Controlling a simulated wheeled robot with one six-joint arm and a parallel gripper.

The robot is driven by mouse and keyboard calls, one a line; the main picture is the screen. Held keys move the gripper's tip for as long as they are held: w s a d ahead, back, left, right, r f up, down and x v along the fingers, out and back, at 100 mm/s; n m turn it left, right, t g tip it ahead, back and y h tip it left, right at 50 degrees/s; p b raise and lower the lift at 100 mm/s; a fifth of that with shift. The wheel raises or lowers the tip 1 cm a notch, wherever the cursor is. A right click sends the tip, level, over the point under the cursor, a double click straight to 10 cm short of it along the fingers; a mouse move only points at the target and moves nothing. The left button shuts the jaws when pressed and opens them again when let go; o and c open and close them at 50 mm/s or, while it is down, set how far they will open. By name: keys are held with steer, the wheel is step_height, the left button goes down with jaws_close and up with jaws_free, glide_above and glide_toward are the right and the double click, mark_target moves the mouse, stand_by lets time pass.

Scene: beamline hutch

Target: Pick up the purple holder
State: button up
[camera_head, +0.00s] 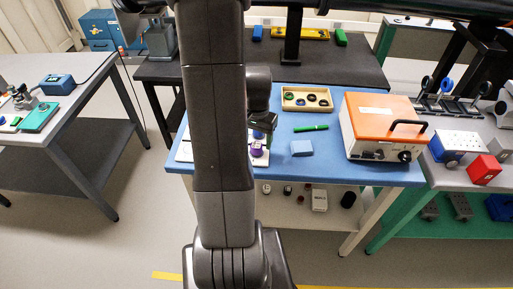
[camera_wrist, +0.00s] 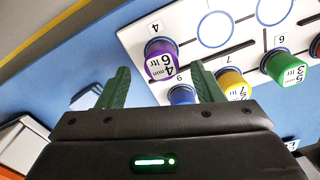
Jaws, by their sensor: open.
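In the head view the purple holder (camera_head: 256,150) shows small on the blue-topped table, just below my gripper (camera_head: 262,127); my arm hides part of the board.
A blue holder (camera_wrist: 181,95), a yellow holder (camera_wrist: 232,84) and a green holder (camera_wrist: 283,66) stand close by on the board. On the blue table (camera_head: 330,172) are a light-blue block (camera_head: 301,148), a green pen (camera_head: 311,128), a tray of rings (camera_head: 287,106) and an orange-topped box (camera_head: 380,112).

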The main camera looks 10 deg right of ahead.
mark_target(257, 144)
steer(key=shift+w+a+f, duration=0.1)
steer(key=shift+f, duration=1.7)
steer(key=c, duration=1.1)
steer(key=shift+r, duration=0.15)
